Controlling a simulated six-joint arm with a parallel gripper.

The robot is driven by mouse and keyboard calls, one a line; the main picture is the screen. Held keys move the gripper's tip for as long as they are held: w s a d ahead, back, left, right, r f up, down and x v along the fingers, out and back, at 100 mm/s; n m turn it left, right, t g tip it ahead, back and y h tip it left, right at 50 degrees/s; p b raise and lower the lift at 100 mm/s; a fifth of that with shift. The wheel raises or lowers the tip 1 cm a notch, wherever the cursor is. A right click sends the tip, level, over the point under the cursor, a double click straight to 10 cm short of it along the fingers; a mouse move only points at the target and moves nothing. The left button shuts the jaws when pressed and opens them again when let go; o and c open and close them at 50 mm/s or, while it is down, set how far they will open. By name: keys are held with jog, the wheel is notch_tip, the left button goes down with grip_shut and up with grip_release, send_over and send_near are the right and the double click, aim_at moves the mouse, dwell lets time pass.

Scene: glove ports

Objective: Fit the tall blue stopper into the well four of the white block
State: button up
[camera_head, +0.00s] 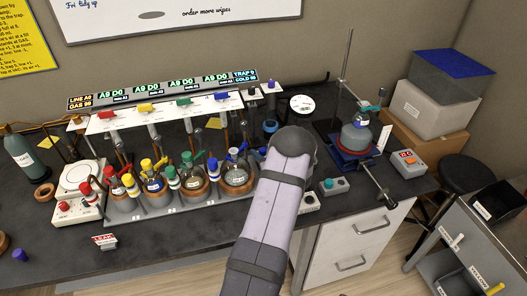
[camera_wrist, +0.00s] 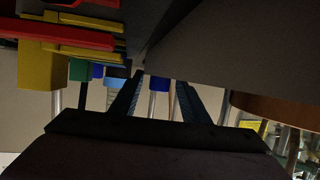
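In the head view my arm reaches up from the bottom over the bench and hides my gripper. In the wrist view my gripper (camera_wrist: 160,88) has its two dark fingers apart, with nothing clearly held. A blue piece (camera_wrist: 159,83) on a pale rod shows in the gap, seemingly beyond the fingers. I cannot tell whether it is the tall blue stopper. A small blue-purple piece (camera_head: 20,255) stands alone at the bench's left front. A pale block (camera_head: 150,212) with numbered places holds several flasks; I cannot tell whether it is the task's white block. Well four is not identifiable.
Colour-topped tubes and flasks (camera_head: 152,180) crowd the middle. A white valve panel (camera_head: 165,112) stands behind them. The front left bench (camera_head: 60,262) is mostly clear.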

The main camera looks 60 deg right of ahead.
jog(key=shift+w+r, duration=0.15)
jog(key=shift+r+p, duration=0.7)
jog(key=shift+r, duration=0.1)
jog(key=b+v, duration=0.3)
jog(key=v, duration=0.7)
jog(key=shift+s+a, duration=0.15)
jog(key=shift+s, duration=0.3)
jog(key=shift+s+a+r, duration=0.15)
jog(key=shift+s+a, duration=0.2)
jog(key=shift+s, duration=0.05)
